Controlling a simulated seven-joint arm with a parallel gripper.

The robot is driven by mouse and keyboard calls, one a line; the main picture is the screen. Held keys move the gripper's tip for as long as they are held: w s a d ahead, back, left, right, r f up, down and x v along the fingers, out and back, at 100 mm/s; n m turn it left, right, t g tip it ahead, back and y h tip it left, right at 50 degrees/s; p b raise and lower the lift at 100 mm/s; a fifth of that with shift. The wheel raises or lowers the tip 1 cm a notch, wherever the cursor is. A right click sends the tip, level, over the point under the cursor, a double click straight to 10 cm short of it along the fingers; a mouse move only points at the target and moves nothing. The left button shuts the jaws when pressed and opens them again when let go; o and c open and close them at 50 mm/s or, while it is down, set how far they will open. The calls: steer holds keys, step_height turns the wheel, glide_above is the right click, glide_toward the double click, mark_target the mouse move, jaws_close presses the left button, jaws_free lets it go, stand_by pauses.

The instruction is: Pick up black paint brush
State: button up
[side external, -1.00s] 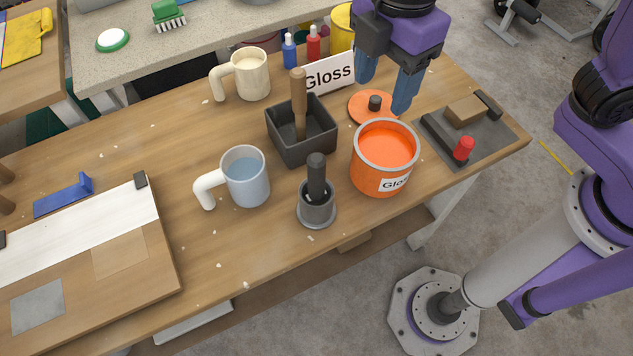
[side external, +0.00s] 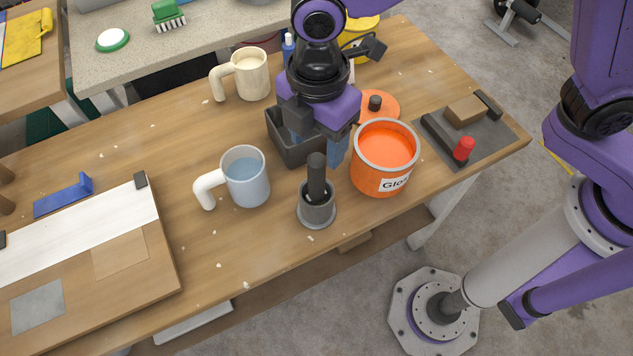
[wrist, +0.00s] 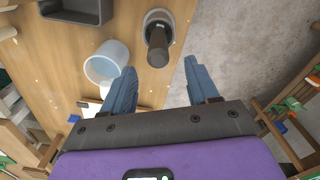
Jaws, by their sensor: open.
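The black paint brush (side external: 317,172) stands upright, handle up, in a small grey round holder (side external: 316,213) near the table's front edge. In the wrist view its black handle (wrist: 157,48) and the holder (wrist: 158,16) lie beyond my fingertips, roughly between them across the picture. My gripper (side external: 318,143) is open and empty, fingers down. In the side view it appears above and behind the brush handle, overlapping the dark grey tray (side external: 297,156). In the wrist view my gripper (wrist: 160,67) has its blue fingers wide apart. No contact with the brush is visible. The brush's bristles are hidden in the holder.
A mug of bluish liquid (side external: 246,178) stands left of the holder, and an orange paint can (side external: 365,178) right. A cream mug (side external: 252,77) is farther back. A dark mat (side external: 488,132) with blocks lies at right. Bare table lies left of the mugs.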

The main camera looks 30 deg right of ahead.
mark_target(316, 169)
step_height(316, 169, down, 8)
steer(key=shift+w+f, duration=0.1)
stand_by(0.4)
jaws_close()
